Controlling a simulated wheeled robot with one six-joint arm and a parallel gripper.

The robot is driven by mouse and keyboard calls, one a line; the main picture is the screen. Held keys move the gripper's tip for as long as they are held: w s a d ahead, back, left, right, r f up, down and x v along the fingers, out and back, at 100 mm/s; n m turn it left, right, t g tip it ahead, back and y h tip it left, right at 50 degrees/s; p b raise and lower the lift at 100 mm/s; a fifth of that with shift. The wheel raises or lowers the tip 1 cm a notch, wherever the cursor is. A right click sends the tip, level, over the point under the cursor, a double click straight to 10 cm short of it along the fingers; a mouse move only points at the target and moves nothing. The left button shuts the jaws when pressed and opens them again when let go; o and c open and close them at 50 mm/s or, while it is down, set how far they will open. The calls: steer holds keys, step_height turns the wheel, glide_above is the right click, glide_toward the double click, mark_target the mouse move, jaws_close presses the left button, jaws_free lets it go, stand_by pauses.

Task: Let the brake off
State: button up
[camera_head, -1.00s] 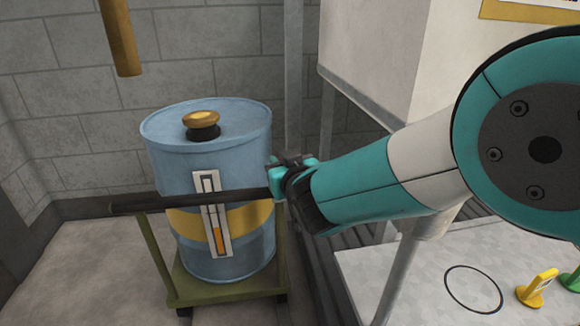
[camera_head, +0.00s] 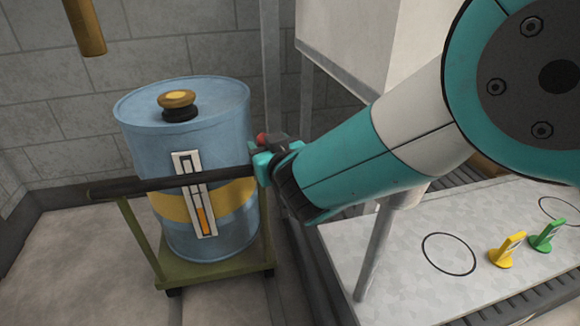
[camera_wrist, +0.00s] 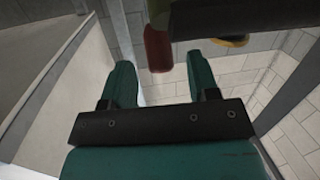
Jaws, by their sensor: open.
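A green trolley (camera_head: 215,274) carries a blue drum (camera_head: 150,150). Its dark handle bar (camera_head: 125,190) runs across the front of the drum. A red grip (camera_head: 263,138), possibly the brake lever, shows just above my gripper (camera_head: 268,160) at the bar's right end. In the wrist view the red grip (camera_wrist: 157,50) lies between and a little beyond the fingertips of my open gripper (camera_wrist: 158,75), beside the dark bar (camera_wrist: 245,15). Both fingers stand apart from it in the picture. Contact cannot be told in the head view, where my gripper hides the bar's end.
A light bench top (camera_head: 400,275) with yellow (camera_head: 507,250) and green (camera_head: 546,236) tags and drawn circles is at right. A white cabinet (camera_head: 360,40) and grey posts stand behind my arm. A brown pipe (camera_head: 84,25) hangs at upper left. The floor at left is clear.

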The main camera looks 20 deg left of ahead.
steer(key=b+v, duration=0.1)
steer(key=v, duration=1.3)
